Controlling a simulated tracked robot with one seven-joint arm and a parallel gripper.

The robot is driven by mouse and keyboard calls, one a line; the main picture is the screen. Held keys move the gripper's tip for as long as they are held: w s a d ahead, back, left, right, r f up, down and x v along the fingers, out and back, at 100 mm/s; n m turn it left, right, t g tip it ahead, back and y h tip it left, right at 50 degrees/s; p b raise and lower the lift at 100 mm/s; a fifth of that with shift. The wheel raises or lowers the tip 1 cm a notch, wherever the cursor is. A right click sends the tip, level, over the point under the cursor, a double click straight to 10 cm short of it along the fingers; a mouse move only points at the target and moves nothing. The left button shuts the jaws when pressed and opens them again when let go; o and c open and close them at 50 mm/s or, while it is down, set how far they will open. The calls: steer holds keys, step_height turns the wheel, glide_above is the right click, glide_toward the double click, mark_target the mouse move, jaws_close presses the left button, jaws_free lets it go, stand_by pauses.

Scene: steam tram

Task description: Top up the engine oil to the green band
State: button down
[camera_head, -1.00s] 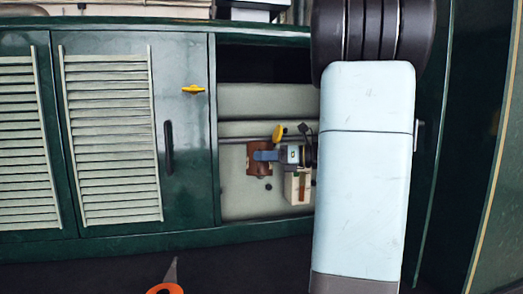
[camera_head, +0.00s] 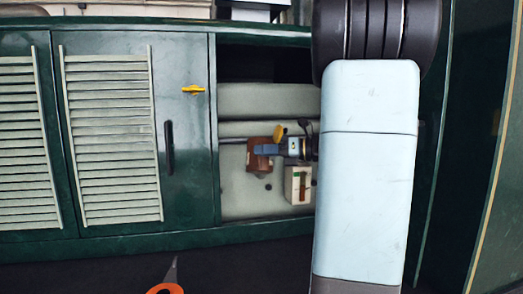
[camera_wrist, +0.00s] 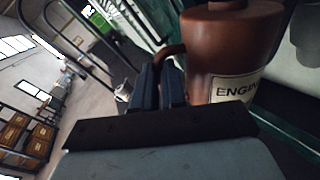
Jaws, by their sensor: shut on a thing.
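A brown oil can (camera_head: 260,160) is in the open cabinet bay in the head view. In the wrist view the can (camera_wrist: 222,48) stands large at the right, with a label reading "ENGIN" before it is cut off. My gripper (camera_head: 266,149) is shut on the can, its dark blue fingers at the handle in the wrist view (camera_wrist: 160,82). The can looks tilted in the head view. A pale box (camera_head: 298,187) with a green and red strip sits just below and right of the can; the oil level is too small to read. My arm hides the bay's right side.
A yellow rounded part (camera_head: 279,133) shows just above my gripper. A dark green louvred door (camera_head: 187,140) with a yellow latch closes the left side. An orange-handled object (camera_head: 165,288) lies at the bottom edge. Grey pipes cross the bay behind the can.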

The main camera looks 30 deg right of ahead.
steer(key=shift+r, duration=0.1)
stand_by(0.5)
steer(key=shift+r+m, duration=0.5)
steer(key=shift+r, duration=0.3)
steer(key=shift+d, duration=0.1)
stand_by(0.4)
steer(key=shift+w+r+m, duration=0.2)
steer(key=shift+r+m, duration=0.3)
steer(key=shift+r, duration=0.4)
stand_by(0.5)
steer(key=shift+w+d+r+m+g, duration=0.1)
steer(key=shift+r+m+g, duration=0.1)
steer(key=shift+r, duration=0.2)
steer(key=shift+w+d+r+m+g, duration=0.1)
steer(key=shift+r+m, duration=0.1)
steer(key=shift+r, duration=0.2)
steer(key=shift+r, duration=0.1)
stand_by(1.0)
steer(key=shift+w+d+r+m, duration=0.15)
steer(key=shift+w+r+m, duration=0.1)
steer(key=shift+r+m, duration=0.4)
steer(key=shift+r, duration=0.2)
stand_by(1.6)
